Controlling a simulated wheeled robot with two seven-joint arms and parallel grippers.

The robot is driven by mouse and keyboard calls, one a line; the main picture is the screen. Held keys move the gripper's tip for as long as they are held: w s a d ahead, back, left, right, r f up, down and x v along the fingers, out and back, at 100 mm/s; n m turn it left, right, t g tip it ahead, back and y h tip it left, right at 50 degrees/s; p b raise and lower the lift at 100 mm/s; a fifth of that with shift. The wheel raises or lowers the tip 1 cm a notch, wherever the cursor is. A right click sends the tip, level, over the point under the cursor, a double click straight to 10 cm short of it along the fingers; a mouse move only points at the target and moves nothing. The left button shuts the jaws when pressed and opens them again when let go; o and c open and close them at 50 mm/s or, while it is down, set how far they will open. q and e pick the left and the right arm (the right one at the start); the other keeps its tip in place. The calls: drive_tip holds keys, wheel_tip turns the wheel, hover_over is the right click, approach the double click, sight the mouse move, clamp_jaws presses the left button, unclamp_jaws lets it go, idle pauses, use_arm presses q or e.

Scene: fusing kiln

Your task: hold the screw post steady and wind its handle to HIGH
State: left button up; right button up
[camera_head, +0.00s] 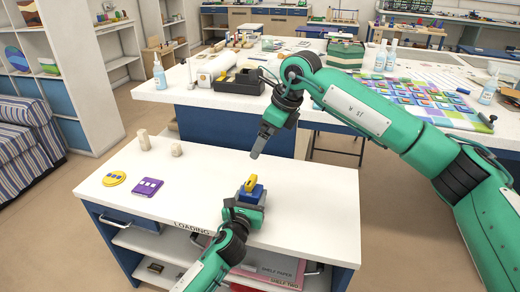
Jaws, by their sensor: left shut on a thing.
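The screw post (256,192) has a blue body and stands on the white cart top (310,190), near its front edge. Its yellow handle (251,183) is on top. My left gripper (249,196) reaches in from the front and is shut on the post's body, hiding its lower part. My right gripper (256,152) hangs above and behind the post, pointing down, apart from the handle. Its fingers show edge-on, so their gap cannot be seen. No HIGH mark is legible in this view.
Behind stands a long worktable (180,92) with a black tray (240,82) and bottles. The cart's right side is clear.

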idle(0.4)
use_arm(q)
drive_tip(key=o, duration=1)
drive_tip(key=shift+o, duration=0.2)
